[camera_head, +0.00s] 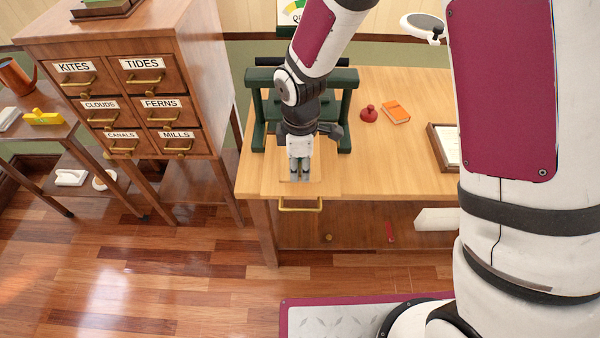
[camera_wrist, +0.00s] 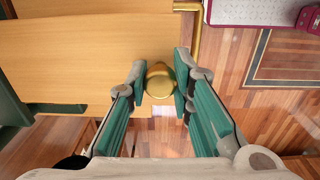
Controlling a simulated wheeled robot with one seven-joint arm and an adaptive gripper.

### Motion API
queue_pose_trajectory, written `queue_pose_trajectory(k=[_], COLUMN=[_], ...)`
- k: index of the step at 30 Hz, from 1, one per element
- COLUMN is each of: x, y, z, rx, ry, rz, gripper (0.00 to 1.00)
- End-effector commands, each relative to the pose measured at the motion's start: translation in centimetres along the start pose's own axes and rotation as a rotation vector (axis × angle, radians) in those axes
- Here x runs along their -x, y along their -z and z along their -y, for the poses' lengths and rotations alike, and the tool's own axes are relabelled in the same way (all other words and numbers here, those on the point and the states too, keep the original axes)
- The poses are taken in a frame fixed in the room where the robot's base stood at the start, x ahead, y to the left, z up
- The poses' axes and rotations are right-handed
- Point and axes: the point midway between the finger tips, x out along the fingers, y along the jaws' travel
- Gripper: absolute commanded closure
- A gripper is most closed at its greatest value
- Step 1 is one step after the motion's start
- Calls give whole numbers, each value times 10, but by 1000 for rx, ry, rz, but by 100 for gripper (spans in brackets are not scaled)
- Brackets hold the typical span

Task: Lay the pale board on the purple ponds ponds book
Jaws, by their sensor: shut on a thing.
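My gripper (camera_head: 300,176) is over the near left edge of the wooden bench, pointing down. In the wrist view its green-padded fingers (camera_wrist: 160,84) are shut on a rounded brass piece (camera_wrist: 160,78). What the brass piece belongs to is hidden. I cannot make out a purple ponds book in either view. I cannot single out the pale board with certainty; a pale, angular piece (camera_head: 435,219) lies on the lower shelf, partly hidden by my arm.
A labelled drawer cabinet (camera_head: 125,100) stands left. Bench room is clear right of my gripper.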

Motion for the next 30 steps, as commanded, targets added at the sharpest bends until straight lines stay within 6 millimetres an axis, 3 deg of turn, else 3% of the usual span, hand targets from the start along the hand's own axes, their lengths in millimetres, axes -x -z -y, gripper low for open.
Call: queue_pose_trajectory(k=[6,16,17,19,30], x=[-26,-30,-30,-30,-26], y=[0,0,0,0,0], z=[2,0,1,1,0], rx=[1,1,1,1,0], ry=[2,-1,0,0,-1], rz=[1,-1,0,0,-1], gripper=[100,100,74,59,59])
